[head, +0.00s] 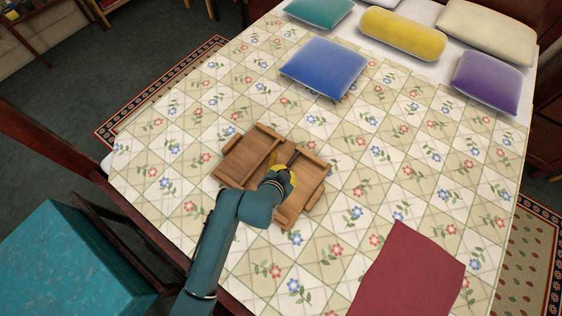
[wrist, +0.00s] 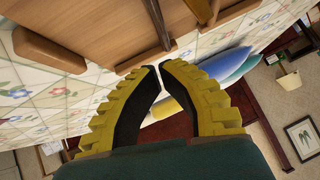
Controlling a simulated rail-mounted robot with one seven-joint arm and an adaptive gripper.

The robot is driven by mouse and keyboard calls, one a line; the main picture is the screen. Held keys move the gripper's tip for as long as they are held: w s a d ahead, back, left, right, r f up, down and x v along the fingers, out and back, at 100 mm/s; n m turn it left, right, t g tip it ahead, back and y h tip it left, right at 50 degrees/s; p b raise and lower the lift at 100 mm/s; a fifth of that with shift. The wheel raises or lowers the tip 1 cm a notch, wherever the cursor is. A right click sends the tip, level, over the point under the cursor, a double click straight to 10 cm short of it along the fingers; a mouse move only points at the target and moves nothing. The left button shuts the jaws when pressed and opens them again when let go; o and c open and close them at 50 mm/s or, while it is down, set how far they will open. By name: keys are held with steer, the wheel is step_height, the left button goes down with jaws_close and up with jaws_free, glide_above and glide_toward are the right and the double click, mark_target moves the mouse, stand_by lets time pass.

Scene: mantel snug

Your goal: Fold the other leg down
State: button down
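A brown wooden folding piece (head: 243,158), like a bed tray, lies on the patterned bedspread. A dark seam or gap crosses its middle. A raised wooden bar (head: 316,201) shows along its right edge. I cannot tell for certain which parts are legs or how each is folded. My gripper (head: 284,173) is over the right half, and my arm hides part of the wood. In the wrist view, my gripper (wrist: 157,70) has its yellow-backed fingers bowed, with tips together and nothing visible between them. The wood (wrist: 95,25) is just beyond the tips, and a rounded wooden bar (wrist: 45,50) is at left.
The floral bedspread (head: 200,120) is clear around the wood. A blue pillow (head: 323,68), a yellow bolster (head: 402,34) and a purple pillow (head: 487,82) lie farther back. A dark red cloth (head: 412,275) is at front right. A teal-topped seat (head: 65,265) stands at lower left.

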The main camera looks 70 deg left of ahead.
mark_target(289, 168)
steer(key=f, duration=0.1)
steer(key=a+f+b, duration=0.1)
steer(key=f, duration=0.2)
steer(key=shift+w+a+f+b, duration=0.25)
steer(key=shift+a+f+b, duration=0.05)
steer(key=shift+a, duration=0.1)
steer(key=shift+a+f, duration=0.1)
steer(key=shift+f, duration=0.3)
steer(key=shift+s+f, duration=0.1)
steer(key=shift+s+a+f, duration=0.1)
steer(key=shift+f, duration=0.6)
steer(key=r+p, duration=0.4)
steer(key=shift+w+d+r+p, duration=0.2)
steer(key=shift+d+r+p, duration=0.05)
steer(key=shift+r+p, duration=0.1)
steer(key=p+v, duration=0.2)
steer(key=v, duration=0.7)
steer(key=shift+s+d, duration=0.15)
steer(key=shift+s, duration=0.1)
steer(key=shift+r, duration=0.15)
